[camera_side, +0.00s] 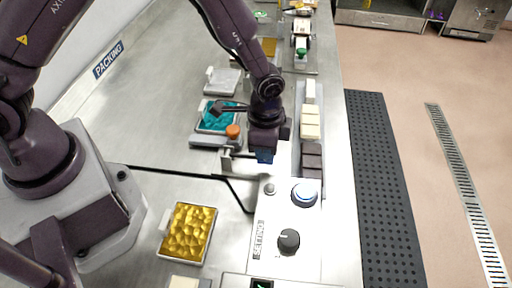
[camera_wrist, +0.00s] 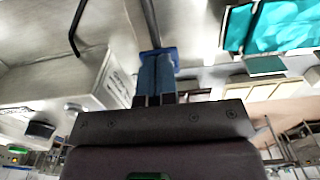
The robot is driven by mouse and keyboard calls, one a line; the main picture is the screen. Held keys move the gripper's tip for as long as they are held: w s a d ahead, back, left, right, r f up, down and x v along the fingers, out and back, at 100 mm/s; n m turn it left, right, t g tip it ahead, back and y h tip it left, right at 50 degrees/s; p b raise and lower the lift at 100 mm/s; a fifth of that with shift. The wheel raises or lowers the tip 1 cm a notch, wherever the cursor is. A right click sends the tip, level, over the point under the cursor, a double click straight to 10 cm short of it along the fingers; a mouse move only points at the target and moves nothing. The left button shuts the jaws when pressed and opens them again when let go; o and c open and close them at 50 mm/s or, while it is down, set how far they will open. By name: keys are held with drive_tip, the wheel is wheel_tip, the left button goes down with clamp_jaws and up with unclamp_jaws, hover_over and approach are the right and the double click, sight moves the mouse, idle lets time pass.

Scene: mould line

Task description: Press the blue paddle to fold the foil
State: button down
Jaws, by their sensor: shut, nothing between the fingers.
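My gripper (camera_side: 264,157) points down, its blue fingers shut and empty, to the right of the foil station. In the wrist view the fingers (camera_wrist: 156,75) reach to a slightly wider blue piece, apparently the blue paddle (camera_wrist: 171,52), at the end of a dark rod. The fingers overlap the paddle; I cannot tell whether they touch it. In the side view the paddle is hidden or merges with the blue fingertips. The teal foil (camera_side: 210,122) lies on a grey tray beside an orange knob (camera_side: 233,131). The foil also shows in the wrist view (camera_wrist: 290,25).
A gold-wrapped block (camera_side: 188,233) lies in front. A rack of cream and brown bars (camera_side: 310,125) stands close right of my gripper.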

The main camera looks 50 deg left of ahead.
wheel_tip(320, 180, up, 8)
idle(1.1)
drive_tip(key=s+a+r+n+t, duration=0.2)
drive_tip(key=s+a+r+n, duration=0.2)
drive_tip(key=r, duration=0.7)
drive_tip(key=s+a+r+n+t, duration=0.3)
drive_tip(key=s+a+r+n, duration=0.2)
drive_tip(key=s+a+r, duration=0.3)
drive_tip(key=s+r, duration=0.3)
drive_tip(key=s, duration=0.2)
drive_tip(key=shift+t, duration=0.3)
